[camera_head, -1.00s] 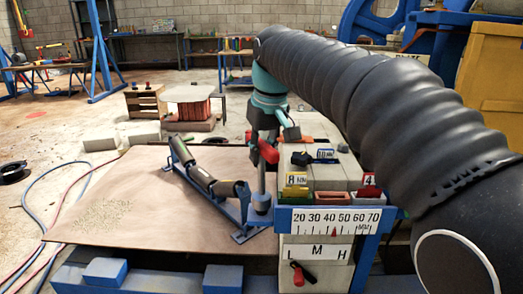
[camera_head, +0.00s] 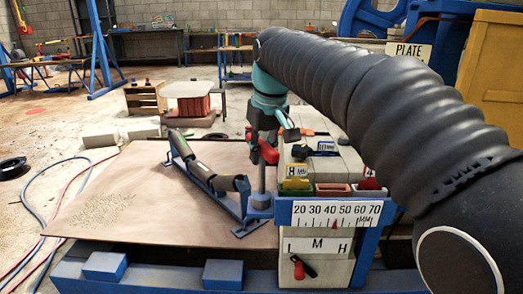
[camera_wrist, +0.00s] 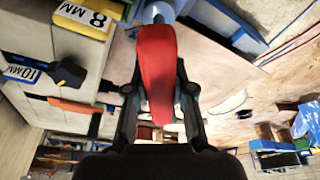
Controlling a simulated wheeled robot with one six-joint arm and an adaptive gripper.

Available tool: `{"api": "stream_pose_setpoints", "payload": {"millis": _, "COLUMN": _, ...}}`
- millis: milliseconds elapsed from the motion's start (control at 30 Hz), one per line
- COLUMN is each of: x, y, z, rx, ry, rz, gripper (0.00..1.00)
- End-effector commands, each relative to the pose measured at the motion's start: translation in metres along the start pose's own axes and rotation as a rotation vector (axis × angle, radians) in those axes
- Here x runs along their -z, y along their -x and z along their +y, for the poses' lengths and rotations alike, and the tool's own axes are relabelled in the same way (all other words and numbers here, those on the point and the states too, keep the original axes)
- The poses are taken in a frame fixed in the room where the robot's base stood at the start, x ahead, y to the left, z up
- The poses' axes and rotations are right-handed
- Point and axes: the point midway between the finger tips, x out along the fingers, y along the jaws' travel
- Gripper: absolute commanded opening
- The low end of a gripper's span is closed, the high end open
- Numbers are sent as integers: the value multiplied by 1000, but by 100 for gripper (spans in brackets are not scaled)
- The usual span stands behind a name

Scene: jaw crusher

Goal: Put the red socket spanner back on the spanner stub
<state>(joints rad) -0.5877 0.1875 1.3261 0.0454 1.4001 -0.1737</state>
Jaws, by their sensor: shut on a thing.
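The red socket spanner (camera_head: 263,149) stands roughly upright in the head view, its grey shaft running down toward a blue-grey round piece (camera_head: 260,201) at the bench corner. I cannot tell whether that piece is the spanner's socket, the stub, or one on the other. My gripper (camera_wrist: 160,103) is shut on the spanner's red grip, which shows large in the wrist view (camera_wrist: 157,60). A grey round part shows at the far end of the grip. The stub is not clearly distinguishable in either view.
The blue-framed scale plate (camera_head: 337,214) is just right of the spanner. Coloured trays (camera_head: 331,189) and a black knob (camera_head: 302,152) lie behind it. A blue bracket with grey rollers (camera_head: 207,175) stands close on the left. A red-tipped lever (camera_head: 299,269) is below.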

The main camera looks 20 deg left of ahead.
Motion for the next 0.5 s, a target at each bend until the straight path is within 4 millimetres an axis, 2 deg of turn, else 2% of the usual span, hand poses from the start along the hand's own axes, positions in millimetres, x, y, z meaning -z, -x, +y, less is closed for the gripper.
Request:
{"api": "stream_pose_setpoints", "payload": {"millis": 100, "x": 0, "y": 1, "z": 0, "rx": 0, "ry": 0, "rz": 2, "gripper": 0}}
{"api": "stream_pose_setpoints", "payload": {"millis": 133, "x": 0, "y": 1, "z": 0, "rx": 0, "ry": 0, "rz": 2, "gripper": 26}}
{"api": "stream_pose_setpoints", "payload": {"millis": 233, "x": 0, "y": 1, "z": 0, "rx": 0, "ry": 0, "rz": 2, "gripper": 51}}
{"api": "stream_pose_setpoints", "payload": {"millis": 500, "x": 0, "y": 0, "z": 0, "rx": 0, "ry": 0, "rz": -1, "gripper": 52}}
